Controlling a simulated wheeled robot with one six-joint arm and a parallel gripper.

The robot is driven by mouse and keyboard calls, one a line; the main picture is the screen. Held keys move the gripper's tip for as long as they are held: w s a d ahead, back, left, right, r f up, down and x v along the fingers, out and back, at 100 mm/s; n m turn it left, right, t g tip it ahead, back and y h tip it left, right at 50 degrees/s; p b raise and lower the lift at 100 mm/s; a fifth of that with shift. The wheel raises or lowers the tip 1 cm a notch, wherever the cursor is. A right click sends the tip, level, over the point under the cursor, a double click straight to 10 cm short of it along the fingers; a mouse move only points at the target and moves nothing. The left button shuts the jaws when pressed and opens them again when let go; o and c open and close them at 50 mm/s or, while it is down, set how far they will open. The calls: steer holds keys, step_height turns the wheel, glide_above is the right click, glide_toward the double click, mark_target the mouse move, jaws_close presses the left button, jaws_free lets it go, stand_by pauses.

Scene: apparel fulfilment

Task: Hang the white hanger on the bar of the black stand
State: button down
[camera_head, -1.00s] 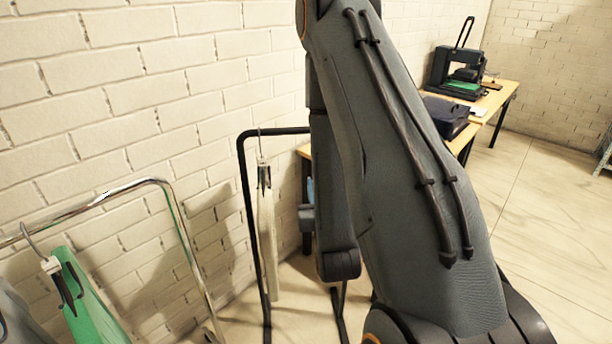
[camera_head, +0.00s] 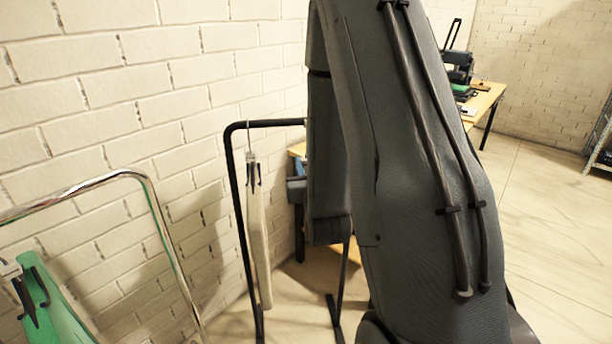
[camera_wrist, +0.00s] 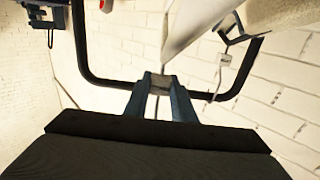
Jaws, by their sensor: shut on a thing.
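The black stand (camera_head: 233,185) is left of my arm in the head view, its right part hidden by the arm. A cream garment (camera_head: 257,230) on a hanger with black clips hangs from its bar (camera_head: 270,123). In the wrist view, which looks inverted, the bar (camera_wrist: 118,84) runs behind my gripper. My gripper (camera_wrist: 160,84) is shut on a pale piece, apparently the white hanger's neck. A white sheet-like item (camera_wrist: 190,28) extends from there toward the top of the picture. I cannot tell whether the hook touches the bar. The head view hides my gripper behind my arm.
A chrome rail (camera_head: 160,215) with a green garment (camera_head: 62,315) is at the left. The brick wall (camera_head: 130,80) is behind the stand. The hanging cream garment (camera_wrist: 268,12) is close beside the held item. A wooden table (camera_head: 484,100) stands at the back right.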

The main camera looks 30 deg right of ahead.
steer(key=x, duration=1.2)
steer(key=shift+w+d+r+b, duration=0.15)
steer(key=shift+w+d+b, duration=0.05)
steer(key=shift+w+b, duration=0.15)
steer(key=shift+f+b, duration=0.35)
steer(key=shift+f, duration=0.15)
steer(key=shift+f+b, duration=0.6)
steer(key=shift+f, duration=0.25)
steer(key=c, duration=1.4)
jaws_free()
steer(key=shift+s, duration=0.1)
steer(key=b+v, duration=0.2)
steer(key=v, duration=0.5)
steer(key=shift+s+a, duration=0.2)
steer(key=shift+s, duration=0.15)
